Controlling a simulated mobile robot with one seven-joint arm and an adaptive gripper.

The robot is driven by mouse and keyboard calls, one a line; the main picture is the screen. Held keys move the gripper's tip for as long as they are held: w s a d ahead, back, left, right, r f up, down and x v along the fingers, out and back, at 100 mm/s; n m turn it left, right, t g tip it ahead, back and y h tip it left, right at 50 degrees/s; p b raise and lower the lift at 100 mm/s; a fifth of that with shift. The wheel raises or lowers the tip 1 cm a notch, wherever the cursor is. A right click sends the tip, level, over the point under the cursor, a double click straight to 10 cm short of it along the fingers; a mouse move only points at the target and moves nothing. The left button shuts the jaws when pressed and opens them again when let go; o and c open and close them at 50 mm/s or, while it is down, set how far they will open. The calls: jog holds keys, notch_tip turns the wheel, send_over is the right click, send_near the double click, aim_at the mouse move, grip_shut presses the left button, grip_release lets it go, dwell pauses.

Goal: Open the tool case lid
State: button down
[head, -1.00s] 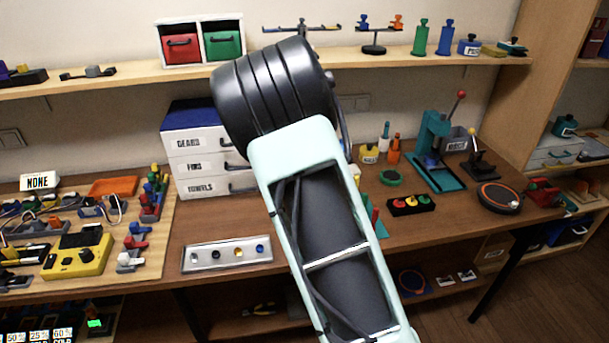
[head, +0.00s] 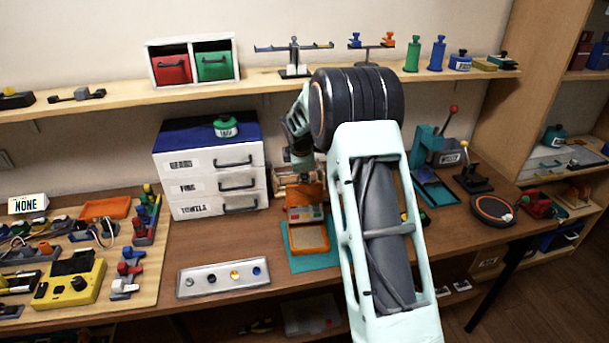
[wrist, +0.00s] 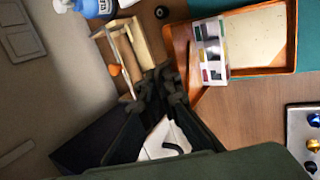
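The orange tool case (head: 308,251) sits on a teal mat on the bench. Its cream-lined tray and a row of coloured compartments show. An orange panel, seemingly its lid (head: 303,192), stands raised at the back edge. In the wrist view the case (wrist: 262,75) is at the upper right, and the lid (wrist: 184,62) shows steeply from the side. My gripper (head: 301,167) is just above and behind the lid. In the wrist view its dark fingers (wrist: 166,90) are close together beside the lid; whether they touch it or are shut is unclear.
A white drawer unit (head: 210,180) stands left of the case, with a green jar on top. A silver tray (head: 222,277) lies front left. A wooden rack (wrist: 125,50) is close to my fingers. My forearm hides the bench right of the case.

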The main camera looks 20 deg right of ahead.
jog(key=shift+w+r, duration=0.1)
dwell(0.3)
jog(key=c, duration=2.2)
grip_release()
jog(key=v, duration=1.2)
